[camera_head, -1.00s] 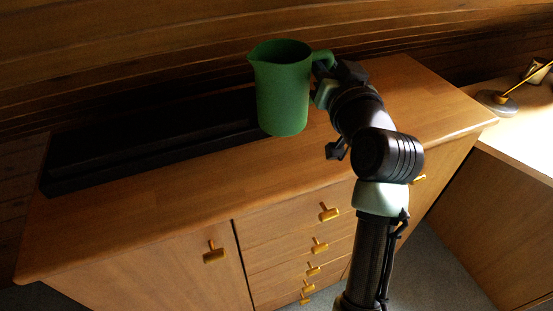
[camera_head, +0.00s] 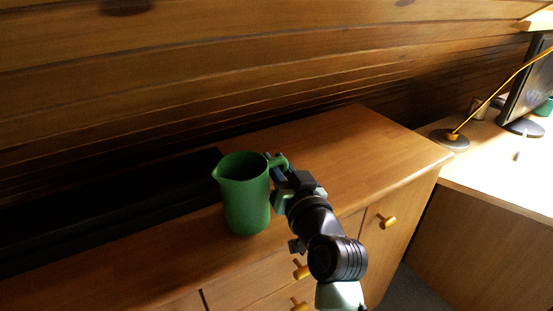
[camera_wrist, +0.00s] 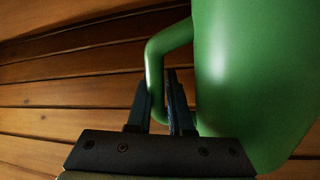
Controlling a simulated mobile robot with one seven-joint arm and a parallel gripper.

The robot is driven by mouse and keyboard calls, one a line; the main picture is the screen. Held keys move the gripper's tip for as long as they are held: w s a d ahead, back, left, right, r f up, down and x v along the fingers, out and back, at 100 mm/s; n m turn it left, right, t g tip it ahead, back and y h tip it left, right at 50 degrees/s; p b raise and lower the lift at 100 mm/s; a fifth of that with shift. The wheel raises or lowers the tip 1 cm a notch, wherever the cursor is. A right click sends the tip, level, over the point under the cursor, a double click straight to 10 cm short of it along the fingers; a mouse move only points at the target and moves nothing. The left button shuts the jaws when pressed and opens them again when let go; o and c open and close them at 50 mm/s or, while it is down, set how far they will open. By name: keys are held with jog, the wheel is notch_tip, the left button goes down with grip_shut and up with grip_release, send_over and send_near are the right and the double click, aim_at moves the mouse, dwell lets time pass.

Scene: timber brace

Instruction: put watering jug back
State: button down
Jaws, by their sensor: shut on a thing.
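The green watering jug (camera_head: 245,196) is upright, with its spout to the left and its handle to the right. My gripper (camera_head: 279,170) is shut on the jug's handle at its right side. In the wrist view the jug (camera_wrist: 255,75) fills the right side, and the gripper's dark fingers (camera_wrist: 160,105) are at the handle. The jug appears over the wooden cabinet top (camera_head: 340,150), near its front edge. I cannot tell whether its base touches the top.
A long black tray-like object (camera_head: 110,205) lies on the cabinet top to the left, behind the jug. The cabinet top is clear to the right. A desk at the right holds a yellow lamp (camera_head: 490,100) and a monitor (camera_head: 528,85). A plank wall rises behind.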

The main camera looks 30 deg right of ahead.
jog(key=c, duration=0.8)
grip_release()
jog(key=shift+f, duration=0.3)
jog(key=v, duration=1.3)
jog(key=shift+w+a, duration=0.1)
jog(key=shift+a, duration=0.1)
jog(key=shift+r, duration=0.1)
